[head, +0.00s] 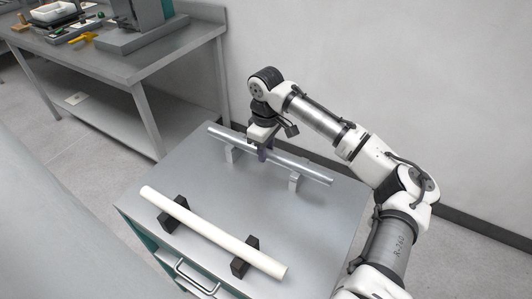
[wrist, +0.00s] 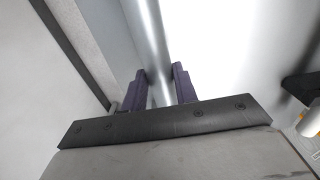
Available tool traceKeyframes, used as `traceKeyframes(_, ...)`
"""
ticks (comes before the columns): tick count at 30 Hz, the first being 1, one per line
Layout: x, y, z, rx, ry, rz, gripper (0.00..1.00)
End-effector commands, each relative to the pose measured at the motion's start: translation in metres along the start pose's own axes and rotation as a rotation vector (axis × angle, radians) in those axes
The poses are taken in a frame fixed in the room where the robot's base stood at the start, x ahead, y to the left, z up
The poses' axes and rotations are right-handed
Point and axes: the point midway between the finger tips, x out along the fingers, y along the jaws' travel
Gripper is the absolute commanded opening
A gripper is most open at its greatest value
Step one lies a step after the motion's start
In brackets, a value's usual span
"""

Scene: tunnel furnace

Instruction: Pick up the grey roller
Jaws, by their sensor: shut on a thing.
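The grey roller (head: 306,170) is a shiny metal tube lying at a slant over two light grey supports (head: 230,154) on the far side of the cart top. My gripper (head: 263,153) comes down on it from above, left of its middle and between the supports. In the wrist view the roller (wrist: 150,28) runs between the two dark purple fingers of my gripper (wrist: 159,76), which are shut on it. The roller is at support height; I cannot tell whether it touches both supports.
A cream roller (head: 212,230) rests on two black blocks (head: 245,257) at the front of the cart top (head: 180,180). A wall stands close behind the cart. A steel workbench (head: 100,62) with a tray and tools is at the upper left. The strip between the rollers is clear.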

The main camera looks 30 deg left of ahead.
Motion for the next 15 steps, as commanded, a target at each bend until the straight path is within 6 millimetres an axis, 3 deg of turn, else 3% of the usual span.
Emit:
traceKeyframes(10,-0.003,0.000,0.000,0.000,0.001,0.002,0.06)
traceKeyframes(15,-0.015,0.000,-0.001,0.000,0.002,0.002,0.06)
